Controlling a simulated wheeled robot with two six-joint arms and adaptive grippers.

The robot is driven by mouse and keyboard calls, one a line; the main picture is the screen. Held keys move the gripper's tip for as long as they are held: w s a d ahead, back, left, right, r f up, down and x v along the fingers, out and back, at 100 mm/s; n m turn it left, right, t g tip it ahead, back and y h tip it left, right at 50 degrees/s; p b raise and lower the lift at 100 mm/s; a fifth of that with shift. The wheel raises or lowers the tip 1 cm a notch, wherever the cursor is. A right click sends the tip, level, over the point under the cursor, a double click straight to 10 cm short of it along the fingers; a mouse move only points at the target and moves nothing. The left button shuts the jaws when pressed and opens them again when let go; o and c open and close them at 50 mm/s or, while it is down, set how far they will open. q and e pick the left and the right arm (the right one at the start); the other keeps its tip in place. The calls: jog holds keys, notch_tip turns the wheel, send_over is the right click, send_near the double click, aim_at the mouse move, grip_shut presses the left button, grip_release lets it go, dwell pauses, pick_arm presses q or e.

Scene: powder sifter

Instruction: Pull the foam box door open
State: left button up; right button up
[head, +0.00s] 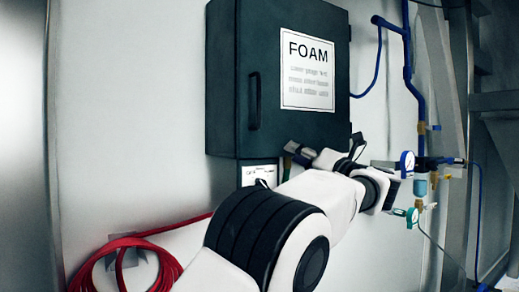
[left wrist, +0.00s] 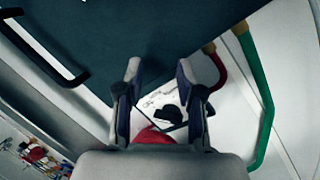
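The foam box (head: 225,80) is a dark green cabinet on the wall with a white FOAM label (head: 307,70). Its door looks closed. A black vertical handle (head: 254,100) is on the left part of the door. My left gripper (head: 298,152) is at the box's lower edge, below and right of the handle, apart from it. In the left wrist view the gripper (left wrist: 159,72) is open, with nothing between its fingertips. The dark box (left wrist: 150,35) fills the top there, and the black handle (left wrist: 42,50) is at upper left. My right gripper is not in view.
A red hose coil (head: 125,262) hangs at lower left. A pressure gauge (head: 407,163) and blue pipes (head: 416,95) are right of the box. A green pipe (left wrist: 262,90) runs close to the gripper's right. The wall left of the box is clear.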

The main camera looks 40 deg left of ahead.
aim_at(260, 99)
pick_arm(q)
jog(key=s+d+r+n+g+h, duration=0.2)
jog(key=s+d+r+n+g, duration=0.1)
jog(key=s+r+n, duration=0.85)
jog(key=shift+m, duration=0.75)
jog(key=a, duration=0.2)
jog(key=w+a, duration=0.1)
jog(key=a, duration=0.2)
jog(key=a+r, duration=0.1)
jog(key=a, duration=0.1)
jog(key=shift+w+a, duration=0.15)
jog(key=shift+a, duration=0.15)
jog(key=shift+w+d, duration=0.1)
jog(key=shift+w, duration=0.05)
grip_shut()
